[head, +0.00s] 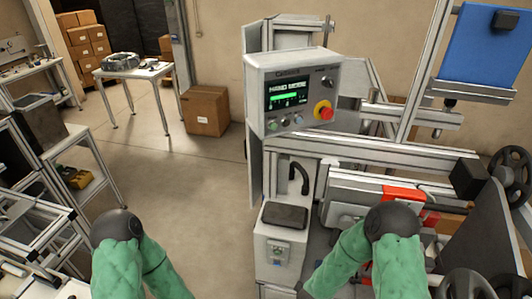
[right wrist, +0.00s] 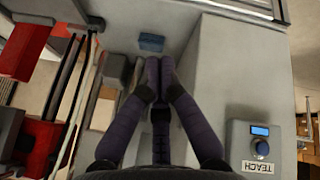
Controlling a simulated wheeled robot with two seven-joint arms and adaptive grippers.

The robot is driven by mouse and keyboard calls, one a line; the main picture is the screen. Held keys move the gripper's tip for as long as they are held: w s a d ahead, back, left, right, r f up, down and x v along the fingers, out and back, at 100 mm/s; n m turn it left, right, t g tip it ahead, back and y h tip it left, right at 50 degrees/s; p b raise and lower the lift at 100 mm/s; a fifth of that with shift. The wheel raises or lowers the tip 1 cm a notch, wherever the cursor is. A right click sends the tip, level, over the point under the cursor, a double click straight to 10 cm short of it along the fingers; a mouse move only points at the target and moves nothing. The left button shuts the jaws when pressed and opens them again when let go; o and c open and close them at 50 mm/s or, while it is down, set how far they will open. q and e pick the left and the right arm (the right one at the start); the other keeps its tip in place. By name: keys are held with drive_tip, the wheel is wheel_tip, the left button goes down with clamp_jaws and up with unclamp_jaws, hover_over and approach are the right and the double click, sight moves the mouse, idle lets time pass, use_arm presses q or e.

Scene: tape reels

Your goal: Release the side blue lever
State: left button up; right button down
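In the right wrist view a small blue block (right wrist: 151,42) stands out from the light grey machine surface. It may be the side blue lever, but its shape is too small to be sure. My right gripper (right wrist: 159,62) shows its purple fingers drawn together at the tips, with nothing seen between them. The tips appear just below the blue block in the picture; whether they touch it cannot be told.
The machine has a control panel (head: 293,92) with a red stop button (head: 323,110). A TEACH box (right wrist: 262,146) is right of my fingers. Red parts (right wrist: 40,142) are at left. A cardboard box (head: 206,110) stands on the floor. Floor at left centre is clear.

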drive_tip(key=s+a+f+m+g+y+b, duration=0.2)
drive_tip(key=s+a+f+m+y+b, duration=0.1)
drive_tip(key=s+f+b, duration=0.4)
drive_tip(key=s+a+f+m+g+y+b, duration=0.2)
drive_tip(key=s+f+b, duration=0.5)
drive_tip(key=f, duration=0.6)
drive_tip(key=shift+s+a+f+m+g+y+b, duration=0.25)
drive_tip(key=shift+s+a+m+g+y+b, duration=0.15)
drive_tip(key=shift+s+a+m+y, duration=0.5)
drive_tip(key=c, duration=1.7)
unclamp_jaws()
drive_tip(key=shift+s+a+f, duration=0.1)
drive_tip(key=shift+s+a, duration=0.1)
drive_tip(key=shift+s, duration=0.05)
drive_tip(key=o, duration=0.7)
drive_tip(key=shift+s+m, duration=0.1)
drive_tip(key=shift+m, duration=0.2)
drive_tip(key=shift+c, duration=1.2)
